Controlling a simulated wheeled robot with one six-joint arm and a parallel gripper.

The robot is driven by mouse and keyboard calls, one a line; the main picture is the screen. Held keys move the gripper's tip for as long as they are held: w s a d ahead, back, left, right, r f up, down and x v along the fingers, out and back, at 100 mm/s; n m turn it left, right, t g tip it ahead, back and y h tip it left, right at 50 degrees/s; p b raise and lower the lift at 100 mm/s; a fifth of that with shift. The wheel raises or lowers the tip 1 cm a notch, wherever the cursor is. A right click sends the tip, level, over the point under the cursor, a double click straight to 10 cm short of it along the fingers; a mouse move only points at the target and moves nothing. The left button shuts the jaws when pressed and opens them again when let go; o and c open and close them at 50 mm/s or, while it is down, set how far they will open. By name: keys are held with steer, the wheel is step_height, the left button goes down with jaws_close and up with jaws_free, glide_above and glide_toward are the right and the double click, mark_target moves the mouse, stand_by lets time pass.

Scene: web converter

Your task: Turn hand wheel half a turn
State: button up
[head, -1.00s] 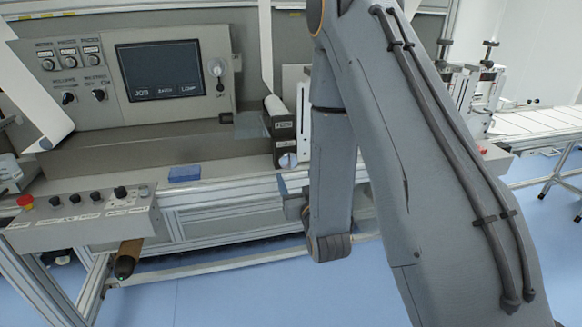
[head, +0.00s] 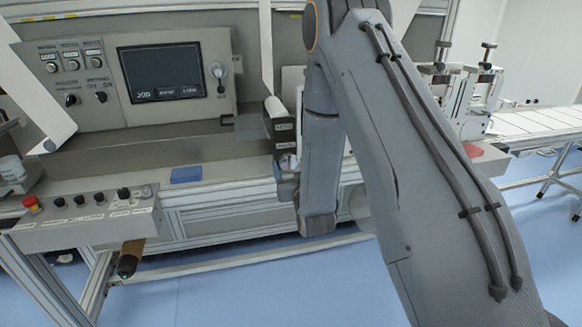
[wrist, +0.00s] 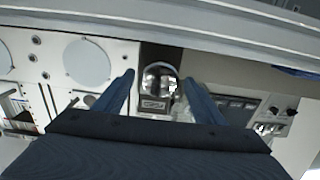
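In the wrist view a round shiny metal hand wheel (wrist: 159,77) sits on a dark block with a small label. My gripper (wrist: 158,79) is open, its two blue fingers apart on the left and right of the wheel in the picture. I see no clear contact, and the depth between fingertips and wheel is hard to tell. In the head view the wheel shows only as a small pale round patch (head: 287,162) low on the dark labelled unit (head: 281,132). My forearm and wrist stand just right of it and hide most of my gripper there.
A control panel with a screen (head: 163,72) stands upper left. A button box with a red emergency button (head: 31,203) is at lower left. A blue block (head: 186,174) lies on the machine ledge. A frame rail (wrist: 200,22) crosses the top of the wrist view. Blue floor lies free in front.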

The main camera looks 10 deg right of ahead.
steer(key=c, duration=0.7)
steer(key=shift+d, duration=0.2)
steer(key=shift+c, duration=1.1)
steer(key=shift+a, duration=0.15)
steer(key=shift+m, duration=0.3)
